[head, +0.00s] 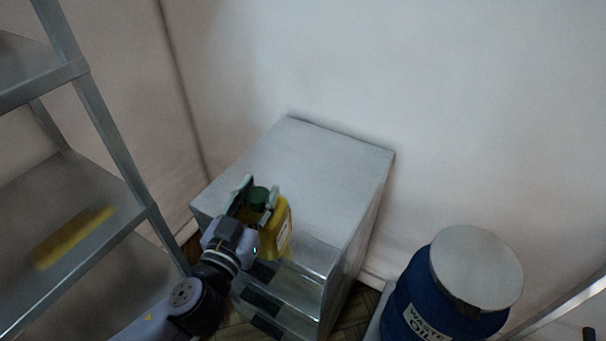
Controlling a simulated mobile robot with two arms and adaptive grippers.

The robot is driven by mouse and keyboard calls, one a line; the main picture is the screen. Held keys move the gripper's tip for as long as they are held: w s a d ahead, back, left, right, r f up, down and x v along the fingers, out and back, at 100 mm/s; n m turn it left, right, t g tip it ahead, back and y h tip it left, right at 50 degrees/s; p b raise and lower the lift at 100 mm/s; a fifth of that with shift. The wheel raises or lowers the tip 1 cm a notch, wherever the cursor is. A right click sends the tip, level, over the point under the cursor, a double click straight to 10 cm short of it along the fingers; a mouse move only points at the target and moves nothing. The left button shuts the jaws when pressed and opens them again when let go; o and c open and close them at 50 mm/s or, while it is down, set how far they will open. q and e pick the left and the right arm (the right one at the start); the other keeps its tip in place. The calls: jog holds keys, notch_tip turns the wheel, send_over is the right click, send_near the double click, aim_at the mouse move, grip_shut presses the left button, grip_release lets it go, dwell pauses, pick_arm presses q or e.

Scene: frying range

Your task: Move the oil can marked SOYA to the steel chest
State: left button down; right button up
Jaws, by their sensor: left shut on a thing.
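A yellow can (279,236) with a green cap shows in the head view, near the front edge of the steel chest. Part of a pale label shows on its side, but I cannot read the marking. My left gripper (257,200) is shut on the can near its cap, and it hides the can's left side. The steel chest (310,165) is a grey box against the wall with a bare, flat top. I cannot tell whether the can touches the chest. My right gripper is not in view.
A blue drum (415,290) marked waste oil, with a grey lid (477,268), stands right of the chest. A metal shelf rack (115,165) stands at the left, with a yellow item (73,238) on one shelf. The chest's top is clear toward the back.

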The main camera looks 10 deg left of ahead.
pick_arm(q)
jog(key=w+d+r+m+g+h+p, duration=0.3)
jog(key=w+d+r+m+h, duration=0.2)
jog(key=w+d+r+h, duration=0.15)
jog(key=w+a+r+m+g+h+p, duration=0.1)
jog(key=w+a+r, duration=0.2)
jog(key=a+r, duration=0.15)
jog(key=w+a+r+m+h+p, duration=0.1)
jog(key=w+a+r+h, duration=0.15)
jog(key=r, duration=0.35)
notch_tip(320, 180, down, 20)
jog(key=b, duration=0.2)
jog(key=shift+a+r+y+b, duration=0.2)
jog(key=shift+r+y+b, duration=0.1)
jog(key=shift+b, duration=0.1)
jog(key=c, duration=1.1)
grip_release()
jog(key=shift+s+f, duration=0.1)
jog(key=shift+f, duration=0.05)
